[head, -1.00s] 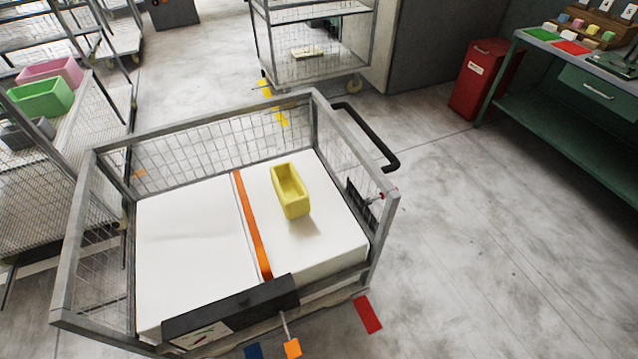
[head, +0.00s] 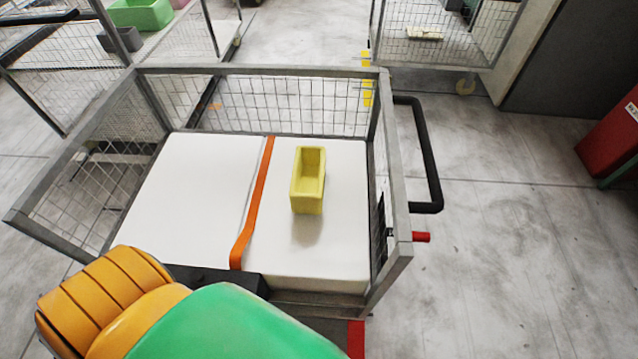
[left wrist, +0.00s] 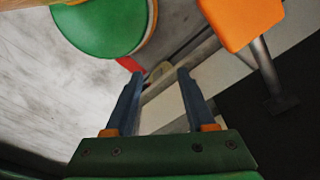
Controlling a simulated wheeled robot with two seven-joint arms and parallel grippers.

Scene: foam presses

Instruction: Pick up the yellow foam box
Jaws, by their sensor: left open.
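The yellow foam box (head: 308,180) is an open-topped block. It stands on the right part of the white surface (head: 190,200) inside a wire-mesh cart, right of an orange strap (head: 254,203). Nothing touches it from above. My left gripper (left wrist: 160,85) shows in the left wrist view with two dark blue fingers apart and nothing between them. Beyond the fingers are parts of a frame and the floor. The fingers do not show in the head view, where a green and orange arm covers the cart's front. My right gripper is not seen in the head view.
The cart's grey frame (head: 250,71) rises around the white surface. A black handle (head: 430,160) and a red knob (head: 421,237) stick out at its right. Another cart (head: 440,66) stands behind, and a red cabinet (head: 612,150) is at the right. Floor at right is clear.

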